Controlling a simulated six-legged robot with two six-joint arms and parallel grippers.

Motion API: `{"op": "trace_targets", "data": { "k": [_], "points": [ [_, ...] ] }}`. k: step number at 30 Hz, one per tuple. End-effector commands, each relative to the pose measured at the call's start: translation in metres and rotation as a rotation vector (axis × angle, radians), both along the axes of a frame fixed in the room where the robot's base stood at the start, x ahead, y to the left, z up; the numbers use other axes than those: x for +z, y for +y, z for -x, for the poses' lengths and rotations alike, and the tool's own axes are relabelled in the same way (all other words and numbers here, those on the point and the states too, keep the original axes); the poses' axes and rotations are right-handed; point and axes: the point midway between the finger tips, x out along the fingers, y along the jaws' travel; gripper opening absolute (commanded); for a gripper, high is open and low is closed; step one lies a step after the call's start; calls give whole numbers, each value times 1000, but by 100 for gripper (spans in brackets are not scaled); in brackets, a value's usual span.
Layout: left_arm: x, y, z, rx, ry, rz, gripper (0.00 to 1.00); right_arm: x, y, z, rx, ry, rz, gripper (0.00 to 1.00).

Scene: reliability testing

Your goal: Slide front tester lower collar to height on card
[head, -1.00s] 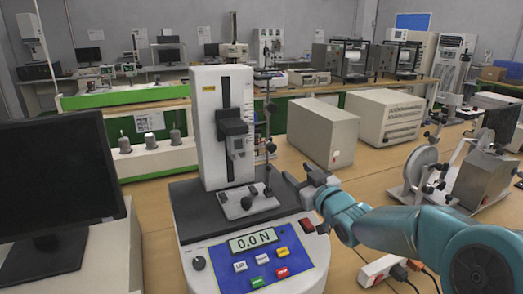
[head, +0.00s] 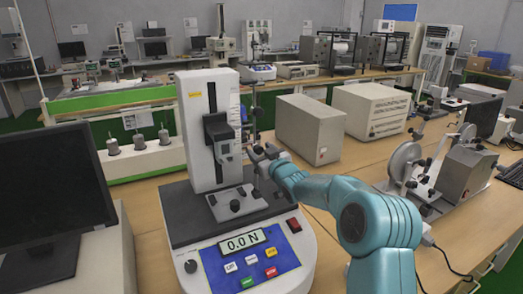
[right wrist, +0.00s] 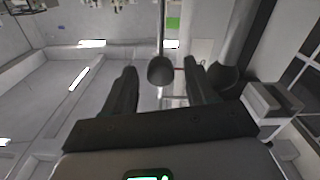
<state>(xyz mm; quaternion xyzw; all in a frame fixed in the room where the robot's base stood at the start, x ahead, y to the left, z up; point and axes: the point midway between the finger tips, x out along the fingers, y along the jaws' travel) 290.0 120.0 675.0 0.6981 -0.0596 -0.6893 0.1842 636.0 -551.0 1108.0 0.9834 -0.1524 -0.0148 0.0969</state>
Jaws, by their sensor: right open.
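The front tester (head: 205,165) has a white column, a grey head and a base panel reading 0.0 N. A thin dark rod (head: 254,112) with small dark collars stands just right of the column. My right gripper (head: 262,155) is beside the lower part of this rod, open. In the right wrist view, its two fingers (right wrist: 159,68) stand apart with a dark round collar (right wrist: 160,71) on a rod between their tips; whether they touch it I cannot tell. Faint marks run along the column's right edge; a card is not clear. My left gripper is out of view.
A black monitor (head: 52,175) stands at the left. Two beige boxes (head: 310,130) (head: 372,110) and a device with a clear disc (head: 405,162) stand to the right. Bare table (head: 325,215) shows under my right arm.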

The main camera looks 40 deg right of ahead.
Motion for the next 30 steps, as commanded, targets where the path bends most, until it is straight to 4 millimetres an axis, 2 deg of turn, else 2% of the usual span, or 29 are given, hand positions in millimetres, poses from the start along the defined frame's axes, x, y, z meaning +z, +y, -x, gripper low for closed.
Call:
{"op": "trace_targets", "data": {
  "k": [7, 12, 13, 17, 22, 29, 30],
  "points": [
    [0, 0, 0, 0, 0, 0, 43, -1, 0, -1, 0, 0, 0, 57],
    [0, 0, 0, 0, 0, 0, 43, 0, 0, -1, 0, 0, 0, 1],
    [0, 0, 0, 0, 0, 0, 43, 0, 0, -1, 0, 0, 0, 0],
    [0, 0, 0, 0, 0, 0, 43, 2, 0, -1, 0, -1, 0, 0],
    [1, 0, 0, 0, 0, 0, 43, 20, 0, 0, 0, -4, 1, 0],
    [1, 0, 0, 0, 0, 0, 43, 21, 0, 0, 0, -3, 0, 0],
    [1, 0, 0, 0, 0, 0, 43, 21, 0, 0, 0, -3, 0, 38]
  ]
}}
